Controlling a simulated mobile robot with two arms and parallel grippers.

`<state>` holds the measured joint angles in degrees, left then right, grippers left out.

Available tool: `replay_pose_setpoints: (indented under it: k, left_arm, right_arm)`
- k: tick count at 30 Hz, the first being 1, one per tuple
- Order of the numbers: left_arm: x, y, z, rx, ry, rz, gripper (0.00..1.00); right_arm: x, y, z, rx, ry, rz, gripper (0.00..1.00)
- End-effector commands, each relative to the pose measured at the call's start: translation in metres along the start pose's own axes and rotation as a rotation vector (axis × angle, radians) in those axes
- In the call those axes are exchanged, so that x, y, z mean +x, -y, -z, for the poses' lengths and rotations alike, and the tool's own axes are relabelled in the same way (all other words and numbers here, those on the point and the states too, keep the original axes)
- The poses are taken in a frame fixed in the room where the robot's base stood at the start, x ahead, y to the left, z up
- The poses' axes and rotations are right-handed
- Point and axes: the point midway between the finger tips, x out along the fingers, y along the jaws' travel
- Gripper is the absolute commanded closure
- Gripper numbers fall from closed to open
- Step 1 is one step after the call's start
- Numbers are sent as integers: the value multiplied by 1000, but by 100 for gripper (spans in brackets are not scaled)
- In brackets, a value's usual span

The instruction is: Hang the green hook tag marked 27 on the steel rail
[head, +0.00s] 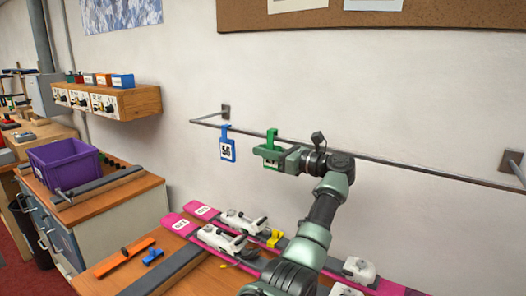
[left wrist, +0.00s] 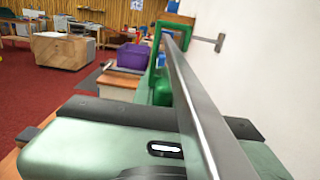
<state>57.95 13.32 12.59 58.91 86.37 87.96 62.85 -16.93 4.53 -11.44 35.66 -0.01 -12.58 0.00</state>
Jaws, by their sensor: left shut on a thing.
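My left gripper (head: 268,156) is shut on the green hook tag (head: 271,136), in front of the wall at the steel rail (head: 400,169). The gripper covers the tag's lower part, so its number cannot be read. In the head view the hook top stands slightly above the rail line. In the left wrist view the rail (left wrist: 190,85) runs close past the camera, and the green hook (left wrist: 155,50) shows on both sides of it, its top across the rail. Whether it rests on the rail I cannot tell. My right gripper is not in view.
A blue tag (head: 227,149) hangs on the rail to the left of the green one. Wall brackets hold the rail at both ends. Below, pink skis (head: 180,224) with bindings lie on the bench. A purple bin (head: 65,165) stands at the left.

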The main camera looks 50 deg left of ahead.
Motion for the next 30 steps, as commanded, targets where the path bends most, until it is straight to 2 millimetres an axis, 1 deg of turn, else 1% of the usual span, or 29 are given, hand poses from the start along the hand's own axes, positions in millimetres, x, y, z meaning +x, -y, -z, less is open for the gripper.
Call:
replay_pose_setpoints:
  k: [1,2,3,4,5,14,17,20,27,30]
  left_arm:
    - [-2,2,11,17,-12,6,100]
    - [-2,2,11,18,-13,6,100]
    - [-2,2,12,19,-13,6,76]
    - [-2,2,12,19,-12,6,68]
    - [-2,2,12,19,-12,5,62]
    - [-2,1,9,13,-8,4,62]
    - [-8,1,9,11,-9,5,62]
    - [-22,2,11,11,-10,7,62]
    - [-64,2,12,14,-11,8,62]
    - [-74,1,11,14,-9,7,62]
  right_arm:
    - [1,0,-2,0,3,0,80]
    - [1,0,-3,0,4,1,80]
    - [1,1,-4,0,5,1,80]
    - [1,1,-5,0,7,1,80]
    - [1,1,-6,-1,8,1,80]
    - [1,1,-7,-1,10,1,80]
    - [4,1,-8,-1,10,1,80]
    - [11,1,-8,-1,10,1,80]
    - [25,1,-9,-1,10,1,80]
    - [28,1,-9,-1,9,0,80]
